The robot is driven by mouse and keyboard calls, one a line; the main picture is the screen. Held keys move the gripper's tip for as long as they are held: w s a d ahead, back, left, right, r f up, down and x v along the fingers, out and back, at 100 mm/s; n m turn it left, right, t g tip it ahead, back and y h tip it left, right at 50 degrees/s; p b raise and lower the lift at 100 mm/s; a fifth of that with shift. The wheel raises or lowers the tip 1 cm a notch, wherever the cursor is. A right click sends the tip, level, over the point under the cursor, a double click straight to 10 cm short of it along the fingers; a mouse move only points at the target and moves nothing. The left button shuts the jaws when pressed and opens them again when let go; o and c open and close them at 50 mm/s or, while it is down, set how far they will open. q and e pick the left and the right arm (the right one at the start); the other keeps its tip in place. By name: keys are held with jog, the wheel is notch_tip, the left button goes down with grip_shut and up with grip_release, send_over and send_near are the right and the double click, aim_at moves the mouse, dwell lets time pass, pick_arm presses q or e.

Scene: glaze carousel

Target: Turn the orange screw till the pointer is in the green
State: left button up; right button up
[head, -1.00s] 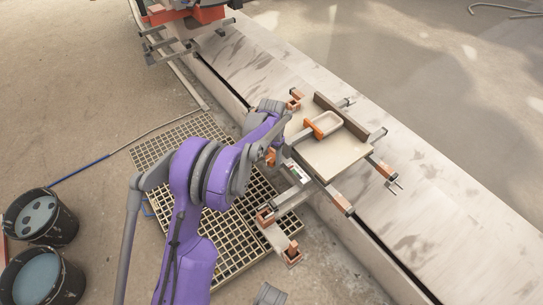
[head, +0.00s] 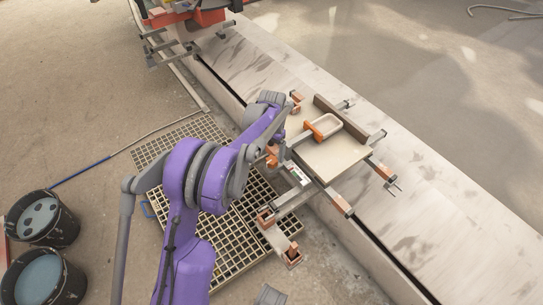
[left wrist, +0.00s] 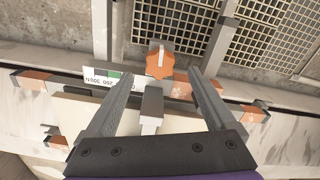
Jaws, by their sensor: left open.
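The orange screw (left wrist: 160,63) shows in the left wrist view as a faceted orange knob, just beyond and between my left gripper's fingertips. My left gripper (left wrist: 162,80) is open, its two grey fingers spread to either side of the knob with nothing held. A white scale strip with a green patch (left wrist: 113,78) lies left of the knob, partly behind the left finger. I cannot make out the pointer. In the head view, the scale strip (head: 297,173) is small, and the screw (head: 271,157) is beside my purple arm, which hides most of the gripper.
A floor grating (head: 235,240) lies beside the bench. Two dark buckets (head: 65,232) stand at the far left.

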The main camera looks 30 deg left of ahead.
aim_at(272, 160)
pick_arm(q)
notch_tip(272, 160, up, 6)
jog(key=p, duration=0.1)
jog(key=shift+r, duration=0.25)
pick_arm(e)
jog(key=shift+r, duration=0.85)
pick_arm(q)
jog(key=shift+d, duration=0.1)
jog(key=s+d+r+t, duration=0.2)
jog(key=s+d+r, duration=0.3)
jog(key=s, duration=0.6)
jog(key=s+d+r+t, duration=0.1)
jog(key=s+d+r, duration=0.1)
jog(key=s+d, duration=0.7)
jog(key=s+d+f+n+t, duration=0.15)
jog(key=s+f, duration=0.25)
jog(key=s, duration=0.6)
notch_tip(272, 160, up, 19)
jog(key=w+p, duration=0.2)
jog(key=p, duration=1.4)
jog(key=shift+t+p, duration=0.3)
jog(key=shift+t, duration=0.15)
pick_arm(e)
notch_tip(272, 160, up, 18)
jog(key=w, duration=0.2)
jog(key=shift+r+t, duration=0.25)
jog(key=shift+t, duration=0.15)
